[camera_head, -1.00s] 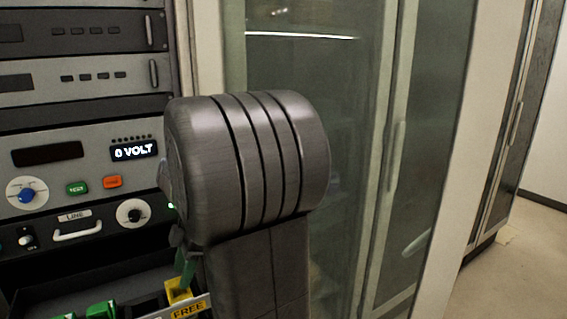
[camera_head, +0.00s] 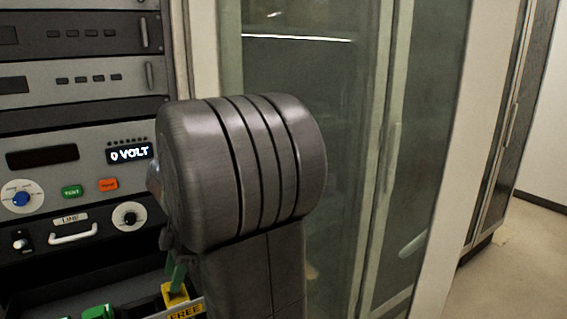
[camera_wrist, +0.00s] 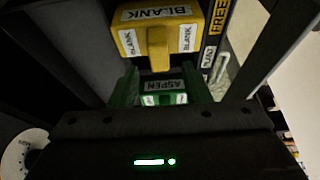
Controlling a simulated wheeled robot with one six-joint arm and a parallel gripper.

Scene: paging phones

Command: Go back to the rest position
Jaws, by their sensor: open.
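My gripper shows in the wrist view (camera_wrist: 160,82) as two green fingers standing apart, with a dark body with green lights below them. A green piece labelled ASPEN (camera_wrist: 165,99) shows between the fingers; I cannot tell whether they touch it. A yellow block labelled BLANK (camera_wrist: 130,42) is just beyond the fingertips. In the head view, my big dark arm joint fills the middle, and a green part of my gripper (camera_head: 177,277) shows below it, close above a yellow block (camera_head: 174,294). Most of the gripper is hidden there.
An equipment rack (camera_head: 75,145) stands at the left, with a display reading 0 VOLT, knobs and a handle. Green pieces (camera_head: 98,312) and a FREE label (camera_head: 187,312) lie below. A glass-door cabinet (camera_head: 345,130) stands close behind my arm. Open floor (camera_head: 525,250) is at the right.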

